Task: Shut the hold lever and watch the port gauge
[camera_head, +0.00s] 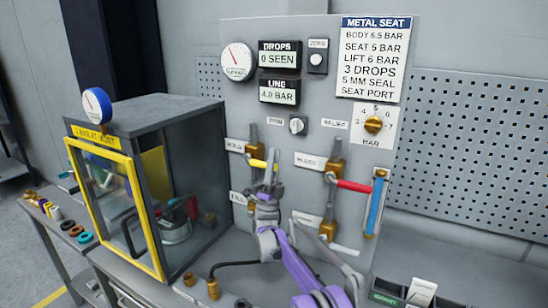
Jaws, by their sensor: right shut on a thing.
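The hold lever (257,164) is a short yellow handle on a brass valve, beside a small label that seems to read HOLD, on the grey panel. My right gripper (270,177) comes up from below and is shut on the yellow lever; its fingers hide part of it. My left gripper is not in view.
A red lever (353,186) sits right of my gripper, near a blue tube (376,204). The cabinet (188,140) with a yellow-framed door (103,205) stands left. A white gauge (238,60) hangs upper left.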

